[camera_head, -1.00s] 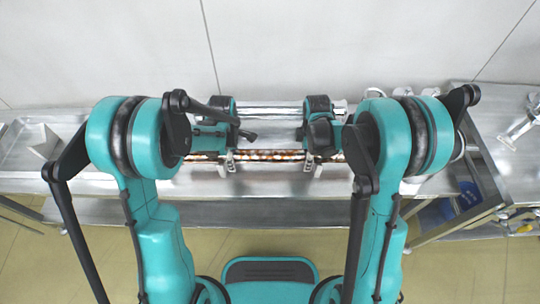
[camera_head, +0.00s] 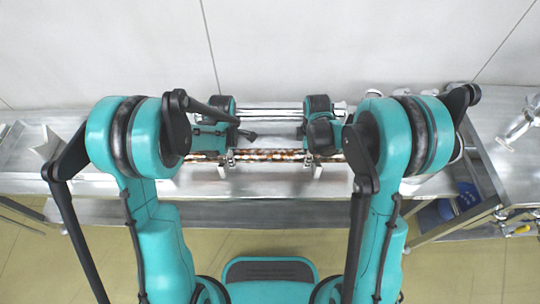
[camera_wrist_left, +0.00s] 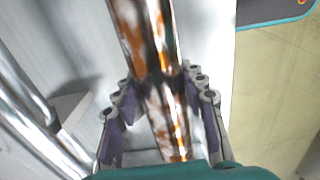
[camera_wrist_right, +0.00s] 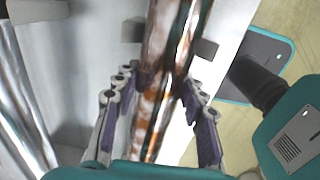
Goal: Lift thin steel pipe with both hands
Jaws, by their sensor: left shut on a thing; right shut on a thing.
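The thin steel pipe (camera_head: 272,156) is shiny with rust-brown patches and lies left to right across the head view. My left gripper (camera_head: 229,158) is shut around it near its left part, and my right gripper (camera_head: 318,160) is shut around it further right. In the left wrist view the pipe (camera_wrist_left: 145,40) runs between the purple-padded fingers (camera_wrist_left: 162,115). In the right wrist view the pipe (camera_wrist_right: 170,60) also passes between the fingers (camera_wrist_right: 160,110). My arms hide its ends in the head view. I cannot tell its clearance above the bench.
Bright silver pipes (camera_head: 270,112) lie behind, near the wall, parallel to the held pipe. The metal bench (camera_head: 270,182) runs along the wall. An angled grey piece (camera_head: 45,144) stands at the left. A side table (camera_head: 508,165) with a metal fitting (camera_head: 522,126) is at the right.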

